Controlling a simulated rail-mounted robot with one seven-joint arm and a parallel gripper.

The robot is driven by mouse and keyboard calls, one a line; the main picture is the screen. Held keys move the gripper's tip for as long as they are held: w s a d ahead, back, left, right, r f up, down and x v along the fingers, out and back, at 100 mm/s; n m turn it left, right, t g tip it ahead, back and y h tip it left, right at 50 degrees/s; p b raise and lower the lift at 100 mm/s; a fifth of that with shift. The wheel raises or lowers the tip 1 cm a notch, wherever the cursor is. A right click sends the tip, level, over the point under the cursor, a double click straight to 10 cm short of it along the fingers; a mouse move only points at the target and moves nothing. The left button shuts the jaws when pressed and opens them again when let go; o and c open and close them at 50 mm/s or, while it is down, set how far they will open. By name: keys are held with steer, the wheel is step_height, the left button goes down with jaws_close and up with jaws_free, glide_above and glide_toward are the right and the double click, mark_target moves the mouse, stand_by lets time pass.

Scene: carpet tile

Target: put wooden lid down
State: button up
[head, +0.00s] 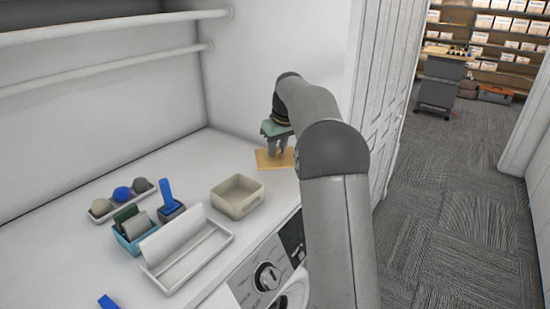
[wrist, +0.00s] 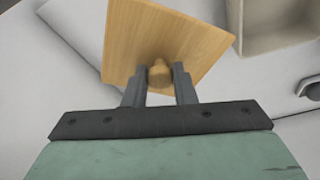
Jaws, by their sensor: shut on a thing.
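The wooden lid (wrist: 165,36) is a flat, light-brown square board with a round knob (wrist: 159,75) on top. In the head view the lid (head: 268,160) is at the right end of the white counter, beside the beige bin. My gripper (wrist: 160,80) is above the lid with its two dark fingers shut on the knob. My gripper also shows in the head view (head: 277,147), where my arm covers part of the area to its right. I cannot tell whether the lid touches the counter or is slightly above it.
An open beige bin (head: 238,196) stands left of the lid. Farther left are a white rack (head: 187,255), a teal container (head: 132,236), a blue-handled brush (head: 168,200) and a tray with balls (head: 122,200). The white wall (head: 265,60) rises behind; the counter's front edge is near.

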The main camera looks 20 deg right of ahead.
steer(key=w+f, duration=0.2)
steer(key=f, duration=0.1)
steer(key=w+f+p, duration=0.1)
steer(key=shift+w+d+f, duration=0.2)
steer(key=shift+d, duration=0.15)
steer(key=shift+s+x, duration=0.15)
steer(key=shift+x, duration=0.65)
steer(key=shift+s+x, duration=0.15)
steer(key=shift+x, duration=0.65)
steer(key=shift+d+f, duration=0.1)
steer(key=shift+f, duration=0.15)
steer(key=o, duration=1)
